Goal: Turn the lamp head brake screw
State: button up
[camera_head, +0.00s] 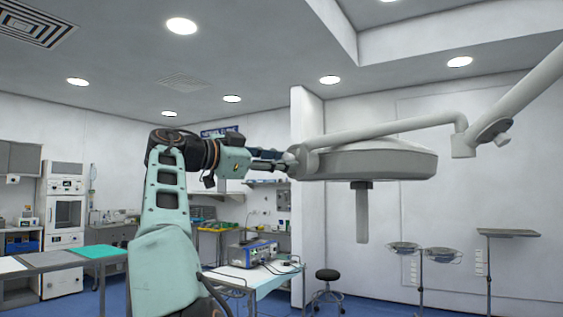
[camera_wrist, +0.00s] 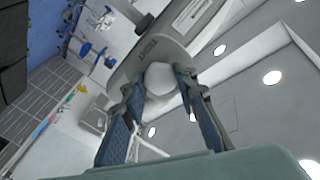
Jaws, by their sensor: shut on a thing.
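The surgical lamp head (camera_head: 375,160) hangs from its jointed arm at the right of the head view, a wide grey disc with a handle (camera_head: 362,212) pointing down. My gripper (camera_head: 285,162) reaches the lamp's left side, at the joint between head and arm. In the wrist view my gripper (camera_wrist: 160,85) has its two blue-padded fingers on either side of a round, pale knob, the brake screw (camera_wrist: 160,77). The fingers are shut on it near their tips. In the head view the screw is too small and covered to make out.
The lamp's support arm (camera_head: 400,127) runs up to the right from the joint, close to my gripper. Below stand a table with a blue device (camera_head: 252,252), a stool (camera_head: 327,275) and stands with trays (camera_head: 508,233). The air beneath the lamp is free.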

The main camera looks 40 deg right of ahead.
jog(key=o, duration=1.1)
jog(key=shift+o, duration=0.2)
jog(key=shift+a, duration=0.1)
jog(key=a, duration=1.1)
jog(key=shift+s+a, duration=0.2)
jog(key=shift+a, duration=0.2)
